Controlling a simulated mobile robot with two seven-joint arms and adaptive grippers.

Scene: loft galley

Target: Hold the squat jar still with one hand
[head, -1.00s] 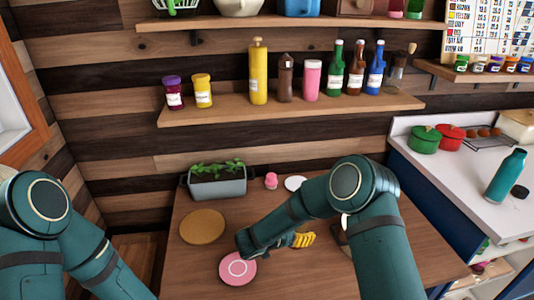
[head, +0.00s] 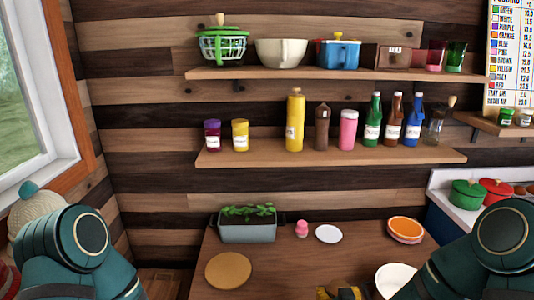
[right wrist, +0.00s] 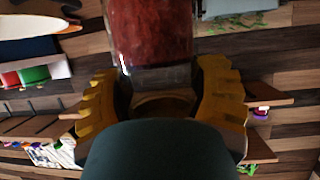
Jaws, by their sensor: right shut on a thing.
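My right gripper (right wrist: 162,105) is shut on a clear jar (right wrist: 150,35) with dark red contents. The jar stands out between the yellow fingers in the right wrist view, and its far end is cut off by the frame edge. I take it for the squat jar, though its full shape is hidden. In the head view only the top of the right gripper (head: 340,290) shows at the bottom edge, over the table, and the jar cannot be made out there. My left arm comes in at the bottom left; its gripper is out of the picture.
The wooden table (head: 290,262) holds a round tan mat (head: 228,271), a grey planter (head: 247,231), a small pink item (head: 301,229), a white disc (head: 328,233), an orange plate (head: 405,227) and a white bowl (head: 393,278). A shelf (head: 330,153) with bottles and jars hangs behind.

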